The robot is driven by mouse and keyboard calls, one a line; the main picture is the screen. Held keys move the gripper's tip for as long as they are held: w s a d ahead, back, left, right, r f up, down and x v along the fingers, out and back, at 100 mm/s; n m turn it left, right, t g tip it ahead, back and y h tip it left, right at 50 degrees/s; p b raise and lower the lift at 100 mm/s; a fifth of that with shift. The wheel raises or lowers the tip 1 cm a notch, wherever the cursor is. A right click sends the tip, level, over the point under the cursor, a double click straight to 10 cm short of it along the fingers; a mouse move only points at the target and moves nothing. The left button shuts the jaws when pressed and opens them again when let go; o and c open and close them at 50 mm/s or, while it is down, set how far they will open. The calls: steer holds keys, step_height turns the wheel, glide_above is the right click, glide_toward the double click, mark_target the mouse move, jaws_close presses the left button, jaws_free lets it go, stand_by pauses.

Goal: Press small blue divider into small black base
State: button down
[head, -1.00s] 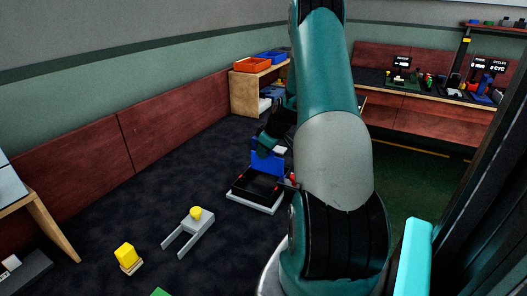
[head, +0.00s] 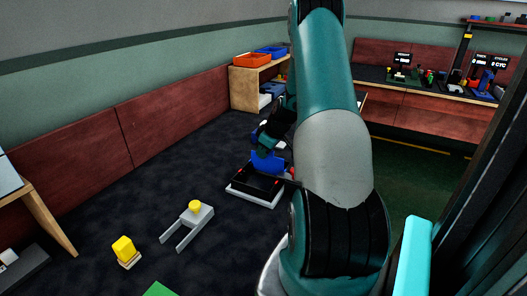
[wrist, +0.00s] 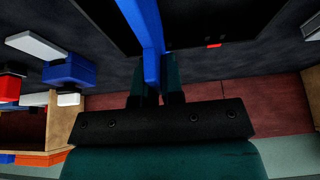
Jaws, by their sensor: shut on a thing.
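The small blue divider (head: 268,163) is a flat blue plate. My gripper (head: 266,145) is shut on its upper part. In the wrist view the divider (wrist: 150,40) runs away from between the two fingers (wrist: 156,92). The small black base (head: 255,185) is a low black tray on a light grey plate, with small red marks. The divider is at the far side of the base, its lower edge at or inside the tray. I cannot tell whether it is seated. In the wrist view the base (wrist: 230,20) fills the top, with a red mark.
A grey forked piece with a yellow knob (head: 195,207) and a yellow block (head: 123,247) lie to the left on the dark surface. A wooden shelf with orange (head: 250,60) and blue bins stands behind. A workbench (head: 430,95) is at the back right.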

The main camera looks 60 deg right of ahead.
steer(key=shift+f, duration=0.4)
steer(key=c, duration=1.2)
jaws_free()
steer(key=shift+o, duration=0.2)
steer(key=shift+r, duration=0.15)
steer(key=v, duration=1.7)
steer(key=shift+b, duration=0.3)
steer(key=shift+r, duration=0.1)
